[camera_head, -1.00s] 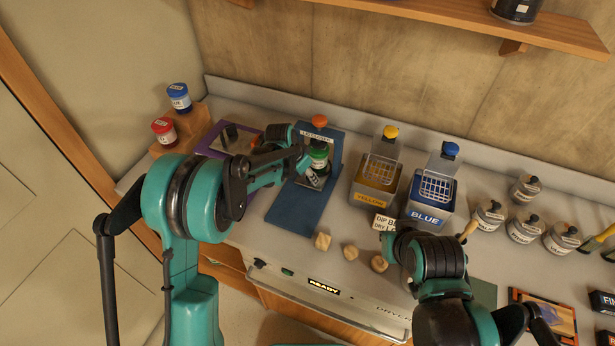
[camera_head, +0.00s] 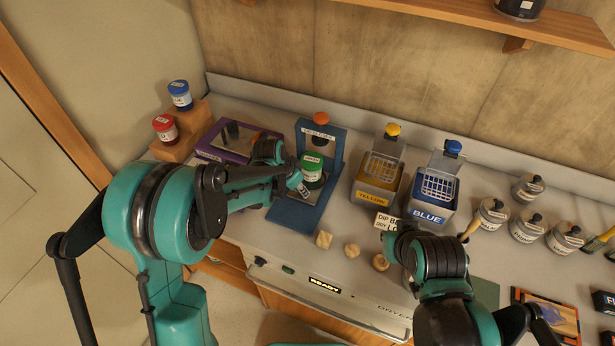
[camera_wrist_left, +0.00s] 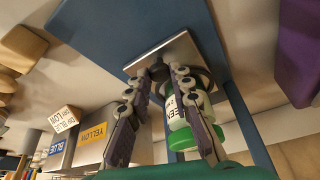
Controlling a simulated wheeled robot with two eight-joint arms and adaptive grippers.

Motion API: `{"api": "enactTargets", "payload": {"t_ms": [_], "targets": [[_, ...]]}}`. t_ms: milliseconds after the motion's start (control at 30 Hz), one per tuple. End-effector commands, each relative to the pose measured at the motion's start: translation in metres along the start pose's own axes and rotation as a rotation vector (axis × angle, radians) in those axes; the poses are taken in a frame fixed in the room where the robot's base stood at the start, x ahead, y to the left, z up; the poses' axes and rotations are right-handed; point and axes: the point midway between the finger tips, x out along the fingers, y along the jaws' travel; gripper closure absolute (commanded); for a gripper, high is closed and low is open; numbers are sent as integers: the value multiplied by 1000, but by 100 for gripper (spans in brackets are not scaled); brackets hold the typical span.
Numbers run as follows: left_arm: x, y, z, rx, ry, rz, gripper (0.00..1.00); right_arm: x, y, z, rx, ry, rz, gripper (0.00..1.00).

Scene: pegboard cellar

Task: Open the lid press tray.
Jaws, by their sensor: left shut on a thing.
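The lid press is a blue stand (camera_head: 333,146) with an orange knob (camera_head: 321,118) on top. Its silver tray (camera_head: 320,197) sticks out toward the front over the blue base. A white jar with a green lid (camera_head: 312,166) stands upright on the tray; it also shows in the left wrist view (camera_wrist_left: 182,138), behind one finger. My left gripper (camera_head: 303,190) is at the tray's front. In the left wrist view, the fingertips (camera_wrist_left: 159,76) are shut on the dark tray handle (camera_wrist_left: 160,70). My right arm is at the lower right; its fingers are hidden.
A purple stand (camera_head: 216,150) is left of the press. Red (camera_head: 166,130) and blue (camera_head: 180,98) jars stand on wooden steps. Yellow (camera_head: 376,190) and blue (camera_head: 431,198) dip tanks are to the right. Several small beige pieces (camera_head: 324,240) lie near the bench's front edge.

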Motion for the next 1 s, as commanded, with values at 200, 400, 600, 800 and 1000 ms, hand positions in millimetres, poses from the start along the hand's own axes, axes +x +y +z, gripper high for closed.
{"api": "enactTargets", "payload": {"t_ms": [200, 400, 600, 800, 1000], "targets": [[-20, 21, 49, -2, -1, -1, 100, 4, 0, 3, 0, 0, 0, 100], [-26, 28, 63, 1, -1, 0, 100, 4, 0, 3, 0, 0, 0, 100], [-26, 28, 62, 1, -1, 0, 100, 4, 0, 3, 0, 0, 0, 100], [-26, 28, 62, 1, 0, 0, 58, 4, 0, 3, 0, 0, 0, 100], [-26, 28, 62, 1, 0, 0, 58, 4, 0, 3, 0, 0, 0, 100]]}}
